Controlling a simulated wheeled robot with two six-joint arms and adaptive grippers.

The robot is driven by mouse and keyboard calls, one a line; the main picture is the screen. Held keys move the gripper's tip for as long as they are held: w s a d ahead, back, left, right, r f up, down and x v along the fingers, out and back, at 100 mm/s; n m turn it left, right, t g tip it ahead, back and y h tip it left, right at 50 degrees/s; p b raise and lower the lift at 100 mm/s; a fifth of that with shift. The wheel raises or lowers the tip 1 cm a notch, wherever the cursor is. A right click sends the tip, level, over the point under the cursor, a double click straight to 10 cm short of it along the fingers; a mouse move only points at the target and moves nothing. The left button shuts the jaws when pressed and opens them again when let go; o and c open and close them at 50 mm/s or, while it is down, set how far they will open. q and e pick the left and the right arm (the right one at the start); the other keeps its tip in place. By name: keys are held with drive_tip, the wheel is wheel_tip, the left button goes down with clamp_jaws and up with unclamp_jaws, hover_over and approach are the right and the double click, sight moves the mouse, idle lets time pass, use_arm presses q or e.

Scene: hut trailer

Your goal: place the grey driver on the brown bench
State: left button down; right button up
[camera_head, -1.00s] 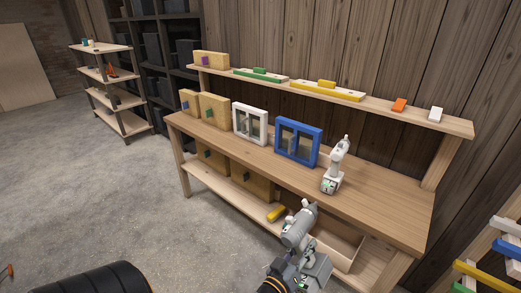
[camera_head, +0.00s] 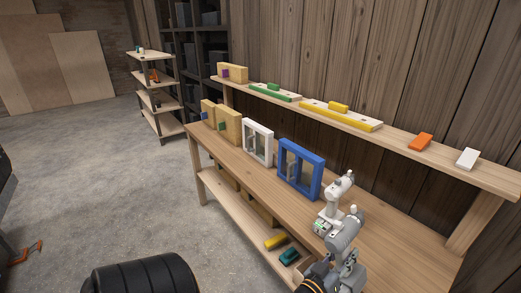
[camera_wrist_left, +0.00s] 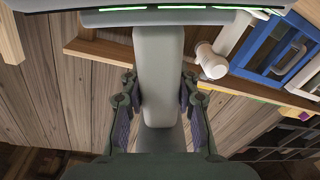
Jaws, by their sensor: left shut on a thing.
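The grey driver (camera_head: 344,234) shows at the lower right of the head view, in front of the right part of the brown bench (camera_head: 395,255). My left gripper (camera_head: 321,270) is shut on it; the fingers are mostly hidden there. In the left wrist view, the fingers (camera_wrist_left: 160,110) close around the grey driver's handle (camera_wrist_left: 158,60), with green lights along its end at the top. I cannot tell whether the driver touches the bench top. My right gripper is not in view.
A white driver (camera_head: 336,197) stands on the bench close behind the grey one. A blue-framed window (camera_head: 301,170) and white-framed window (camera_head: 258,141) stand farther left. An upper shelf (camera_head: 395,143) runs above. Right of the white driver, the bench top looks clear.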

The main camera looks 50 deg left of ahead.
sight(350, 238)
use_arm(q)
drive_tip(key=r, duration=0.1)
drive_tip(key=w+r+m, duration=0.1)
drive_tip(key=r, duration=0.1)
drive_tip(key=r+m+p, duration=0.1)
drive_tip(key=r, duration=0.1)
drive_tip(key=shift+w+a+r, duration=0.15)
drive_tip(key=shift+w+a, duration=0.1)
drive_tip(key=shift+w, duration=0.1)
drive_tip(key=r+m, duration=0.1)
drive_tip(key=d+r+m+h, duration=0.1)
drive_tip(key=r, duration=0.1)
drive_tip(key=w+r+m, duration=0.1)
drive_tip(key=shift+w+d+r+h, duration=0.1)
drive_tip(key=shift+d+r+h, duration=0.2)
drive_tip(key=shift+h, duration=0.1)
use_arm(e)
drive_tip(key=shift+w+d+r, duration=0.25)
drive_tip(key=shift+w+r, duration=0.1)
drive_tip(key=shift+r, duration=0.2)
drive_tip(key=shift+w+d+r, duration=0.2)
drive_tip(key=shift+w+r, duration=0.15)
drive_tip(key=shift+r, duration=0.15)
use_arm(q)
drive_tip(key=shift+f, duration=0.1)
